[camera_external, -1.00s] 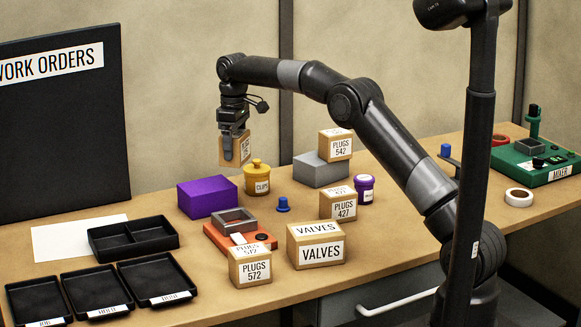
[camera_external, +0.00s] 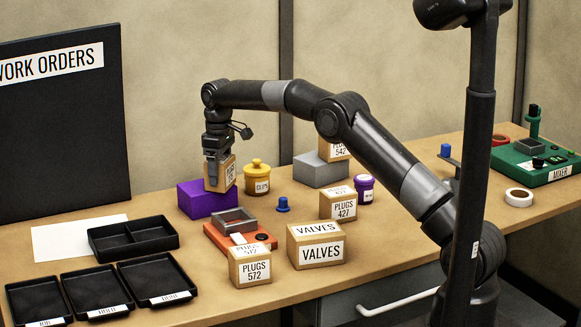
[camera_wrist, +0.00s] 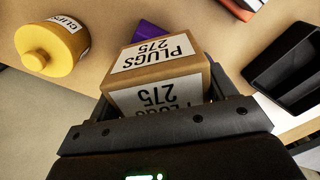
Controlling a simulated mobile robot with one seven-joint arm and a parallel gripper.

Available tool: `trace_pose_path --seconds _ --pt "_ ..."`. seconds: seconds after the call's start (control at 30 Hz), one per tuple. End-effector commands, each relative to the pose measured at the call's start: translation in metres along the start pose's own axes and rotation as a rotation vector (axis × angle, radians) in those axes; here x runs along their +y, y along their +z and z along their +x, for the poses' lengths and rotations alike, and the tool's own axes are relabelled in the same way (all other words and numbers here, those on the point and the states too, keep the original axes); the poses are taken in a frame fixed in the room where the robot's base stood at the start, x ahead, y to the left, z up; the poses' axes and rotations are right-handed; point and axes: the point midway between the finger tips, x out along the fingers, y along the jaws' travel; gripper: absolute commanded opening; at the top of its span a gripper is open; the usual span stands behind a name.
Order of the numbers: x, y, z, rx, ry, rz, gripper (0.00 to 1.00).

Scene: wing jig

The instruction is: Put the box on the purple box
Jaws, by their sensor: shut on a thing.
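A cardboard box labelled PLUGS 275 (camera_wrist: 155,72) is held in my gripper (camera_external: 215,172), which is shut on it. In the outside view the held box (camera_external: 229,173) is upright at the purple box (camera_external: 205,202), over its top right part. Whether its underside touches the purple top cannot be told. In the wrist view the purple box (camera_wrist: 148,31) shows only as a small patch behind the held box, the rest being hidden.
A yellow CLIPS jar (camera_external: 257,178) stands just right of the purple box. An orange fixture with a grey frame (camera_external: 238,238) lies in front. A PLUGS 572 box (camera_external: 250,265), a VALVES box (camera_external: 316,246) and black trays (camera_external: 130,240) stand nearby.

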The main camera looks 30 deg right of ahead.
Motion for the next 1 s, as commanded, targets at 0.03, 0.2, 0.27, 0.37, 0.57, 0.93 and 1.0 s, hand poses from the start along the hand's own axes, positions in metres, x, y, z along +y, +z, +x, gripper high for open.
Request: trace_pose_path --seconds 0.03,0.2,0.27,0.37,0.57,0.93,1.0 --pt "0.000 0.000 0.002 0.000 0.000 0.000 0.49" --pt "0.000 0.000 0.002 -0.001 0.000 0.000 0.89" --pt "0.000 0.000 0.002 -0.001 0.000 0.000 0.94" --pt "0.000 0.000 0.002 -0.001 0.000 0.000 0.99" --pt "0.000 0.000 0.001 0.000 0.000 0.000 0.99" --pt "0.001 0.000 -0.052 0.003 0.001 0.001 0.99" --pt "0.001 -0.001 -0.060 0.002 0.000 0.001 0.99"
